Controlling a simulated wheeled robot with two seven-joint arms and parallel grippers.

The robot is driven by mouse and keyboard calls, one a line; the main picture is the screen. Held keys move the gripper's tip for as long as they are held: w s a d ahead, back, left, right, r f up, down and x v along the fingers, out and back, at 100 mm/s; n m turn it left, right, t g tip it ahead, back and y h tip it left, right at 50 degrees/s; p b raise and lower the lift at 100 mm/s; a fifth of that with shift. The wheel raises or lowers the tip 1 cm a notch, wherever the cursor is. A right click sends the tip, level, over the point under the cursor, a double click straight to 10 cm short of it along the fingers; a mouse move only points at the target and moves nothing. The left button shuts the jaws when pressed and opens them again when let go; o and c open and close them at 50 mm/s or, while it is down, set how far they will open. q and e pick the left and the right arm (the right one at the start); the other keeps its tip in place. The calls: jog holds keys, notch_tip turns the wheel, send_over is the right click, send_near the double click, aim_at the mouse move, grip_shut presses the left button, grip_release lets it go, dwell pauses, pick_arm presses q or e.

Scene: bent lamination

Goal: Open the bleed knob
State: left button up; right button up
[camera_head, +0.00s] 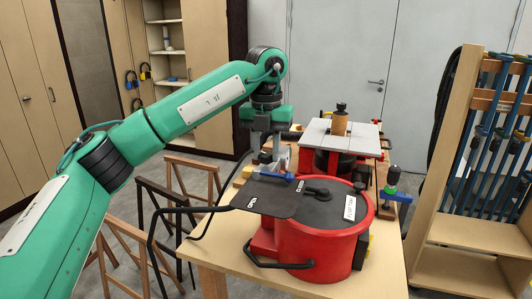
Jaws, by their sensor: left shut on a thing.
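My left gripper (272,162) reaches down over the far left side of the red round vessel (310,255) on the workbench. It is shut on a small blue knob-like part (273,175), which shows just below the fingers at the far edge of the black plate. The picture is too small to tell for certain that this is the bleed knob. A black plate and lid (272,197) cover the vessel's top, with a small black handle (317,193) on it. My right gripper is not in view.
A machine with a grey table top (340,138) stands behind the vessel. Black hoses or bars (165,210) curve at the left. A clamp rack (460,130) stands at the right, and wooden trestles (130,240) at the left.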

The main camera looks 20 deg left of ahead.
aim_at(266, 154)
pick_arm(q)
jog(key=shift+n+b, duration=0.5)
jog(key=shift+n, duration=1.7)
jog(key=o, duration=1)
jog(key=shift+c, duration=0.2)
notch_tip(266, 154, up, 14)
jog(key=shift+p, duration=0.35)
jog(key=shift+f, duration=0.15)
